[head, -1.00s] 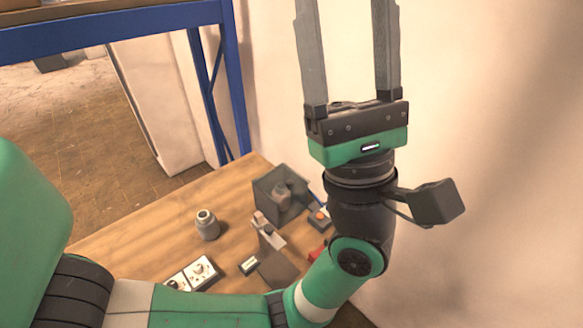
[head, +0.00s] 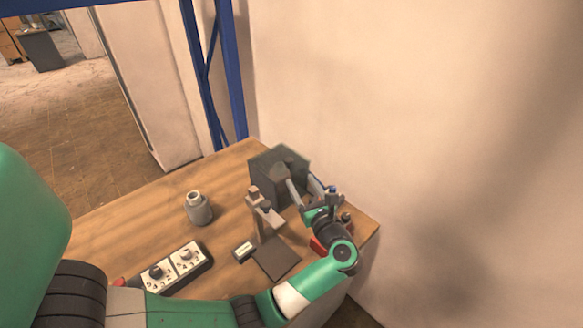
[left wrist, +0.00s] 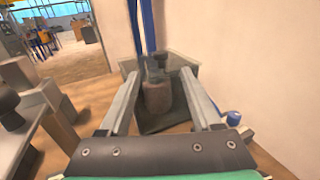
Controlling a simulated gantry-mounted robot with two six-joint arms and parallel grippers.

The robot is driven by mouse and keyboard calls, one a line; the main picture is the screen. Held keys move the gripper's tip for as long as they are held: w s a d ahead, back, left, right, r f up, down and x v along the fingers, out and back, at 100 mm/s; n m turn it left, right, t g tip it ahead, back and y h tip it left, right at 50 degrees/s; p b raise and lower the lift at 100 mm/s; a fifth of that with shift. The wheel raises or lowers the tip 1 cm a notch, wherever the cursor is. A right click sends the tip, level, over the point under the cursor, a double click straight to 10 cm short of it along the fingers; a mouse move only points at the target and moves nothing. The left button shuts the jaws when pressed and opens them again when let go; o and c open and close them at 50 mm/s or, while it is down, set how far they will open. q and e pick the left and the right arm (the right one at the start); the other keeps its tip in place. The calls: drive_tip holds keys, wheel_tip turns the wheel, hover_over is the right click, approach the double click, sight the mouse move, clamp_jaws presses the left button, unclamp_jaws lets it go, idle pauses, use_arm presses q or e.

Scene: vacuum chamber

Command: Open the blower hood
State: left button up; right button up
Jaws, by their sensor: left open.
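A dark grey, see-through box (head: 267,178), which looks like the blower hood, stands at the far right corner of the wooden table. In the left wrist view the box (left wrist: 182,122) holds a grey bottle-like object (left wrist: 157,97). I cannot tell clearly how its cover sits. My left gripper (head: 303,187) is open and reaches down at the right side of the box. In the left wrist view its two fingers (left wrist: 160,84) spread on either side of the bottle-like object, with nothing gripped. Whether the fingers touch the box is unclear. My right gripper is not in view.
A stand with a dark base (head: 276,258) is just in front of the box. A grey jar (head: 199,208) and a two-dial unit (head: 172,268) are further left. A red object (head: 318,246) is partly hidden under my left arm. A wall closes the right side.

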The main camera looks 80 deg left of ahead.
sight(290, 163)
use_arm(q)
drive_tip(key=a, duration=0.6)
drive_tip(key=a+b, duration=0.1)
drive_tip(key=a, duration=0.1)
drive_tip(key=shift+s+a, duration=0.4)
drive_tip(key=shift+c, duration=0.2)
clamp_jaws()
drive_tip(key=shift+r, duration=0.1)
idle(0.5)
